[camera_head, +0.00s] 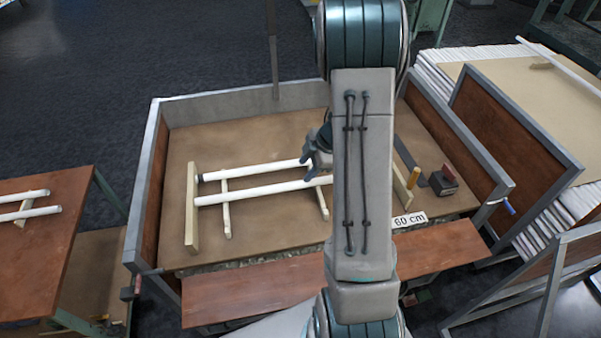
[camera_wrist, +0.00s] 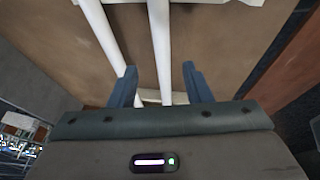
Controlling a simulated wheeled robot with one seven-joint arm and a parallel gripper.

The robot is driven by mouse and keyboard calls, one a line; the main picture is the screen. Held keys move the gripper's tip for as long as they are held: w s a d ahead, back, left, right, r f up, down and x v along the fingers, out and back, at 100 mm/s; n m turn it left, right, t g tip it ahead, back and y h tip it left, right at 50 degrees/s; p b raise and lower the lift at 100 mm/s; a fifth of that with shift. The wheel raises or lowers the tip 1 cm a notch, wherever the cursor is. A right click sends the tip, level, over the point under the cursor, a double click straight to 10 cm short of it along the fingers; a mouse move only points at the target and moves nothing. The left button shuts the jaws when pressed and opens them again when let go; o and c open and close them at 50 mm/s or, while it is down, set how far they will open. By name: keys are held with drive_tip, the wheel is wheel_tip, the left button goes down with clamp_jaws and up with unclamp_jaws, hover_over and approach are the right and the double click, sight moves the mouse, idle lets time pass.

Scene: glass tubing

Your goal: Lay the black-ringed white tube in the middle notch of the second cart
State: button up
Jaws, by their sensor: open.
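Two white tubes lie side by side across pale wooden rests on the walled cart (camera_head: 270,137) in the head view. The upper tube (camera_head: 250,171) has a dark ring at its left end; the lower one (camera_head: 262,190) shows none. My gripper (camera_head: 308,156) is over the upper tube's right part, and my arm hides the area to its right. In the wrist view my gripper (camera_wrist: 160,68) is open, with one tube (camera_wrist: 160,40) running between its fingers and another (camera_wrist: 102,32) passing by the left finger. No ring shows there. I cannot tell which cart counts as second.
A brown-topped table (camera_head: 62,225) at the left carries two more white tubes. A cart with stacked sheets (camera_head: 530,110) stands at the right.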

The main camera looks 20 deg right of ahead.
wheel_tip(320, 180, up, 22)
drive_tip(key=w+d+m+t+h, duration=0.2)
drive_tip(key=m+t+h, duration=0.5)
drive_tip(key=m, duration=0.2)
drive_tip(key=s+a+f+m+g+y, duration=0.1)
drive_tip(key=s+a+m+g, duration=0.2)
drive_tip(key=s+a, duration=0.4)
drive_tip(key=s+a+m+g+y, duration=0.2)
drive_tip(key=s+a+m+g, duration=0.2)
drive_tip(key=s, duration=1.1)
drive_tip(key=a, duration=0.3)
drive_tip(key=shift+s+a+f+p, duration=0.15)
drive_tip(key=shift+a+f+p, duration=0.2)
